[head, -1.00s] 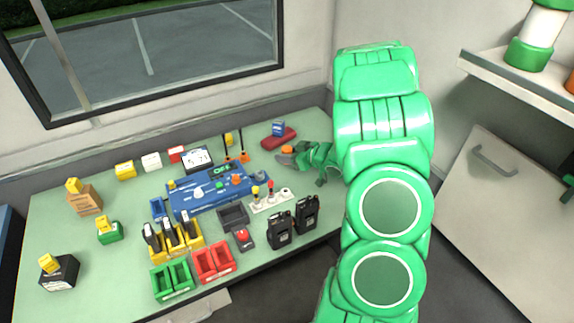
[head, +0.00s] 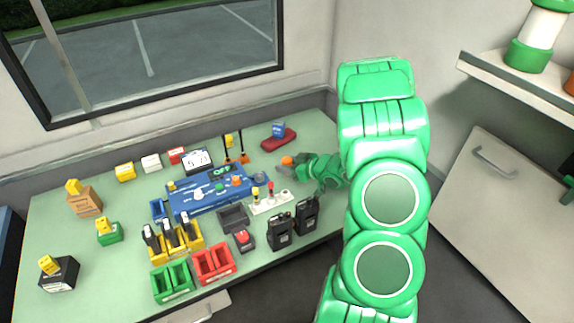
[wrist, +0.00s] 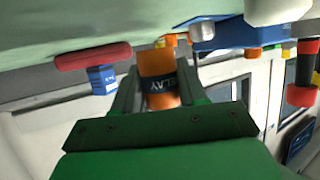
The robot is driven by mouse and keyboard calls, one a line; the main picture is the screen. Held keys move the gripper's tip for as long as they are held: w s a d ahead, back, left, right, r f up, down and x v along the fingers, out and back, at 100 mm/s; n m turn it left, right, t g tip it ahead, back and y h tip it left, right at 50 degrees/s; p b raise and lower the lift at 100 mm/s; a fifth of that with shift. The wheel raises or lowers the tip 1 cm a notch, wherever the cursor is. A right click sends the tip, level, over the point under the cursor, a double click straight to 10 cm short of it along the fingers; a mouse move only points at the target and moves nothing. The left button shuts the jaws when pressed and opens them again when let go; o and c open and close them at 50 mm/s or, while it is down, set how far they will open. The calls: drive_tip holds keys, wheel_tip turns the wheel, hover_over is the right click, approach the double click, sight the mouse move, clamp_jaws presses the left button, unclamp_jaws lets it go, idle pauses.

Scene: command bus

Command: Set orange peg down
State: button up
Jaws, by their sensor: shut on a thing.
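The orange peg (wrist: 157,66) is held between the fingers of my gripper (wrist: 156,92) in the wrist view. In the head view, the peg's orange end (head: 287,161) shows at the tip of my gripper (head: 286,170), over the right back part of the green table (head: 320,128). I cannot tell whether the peg touches the table. Most of the peg is hidden by the gripper in the head view.
The blue console (head: 211,190) is to the left. A white strip (head: 271,202) with colored pegs and black radios (head: 281,232) stand in front.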

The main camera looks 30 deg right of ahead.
drive_tip(key=shift+f, duration=0.55)
drive_tip(key=o, duration=1.1)
drive_tip(key=shift+s+f, duration=0.1)
drive_tip(key=shift+c, duration=0.2)
drive_tip(key=shift+r, duration=0.55)
drive_tip(key=v, duration=1.2)
drive_tip(key=shift+d+r, duration=0.1)
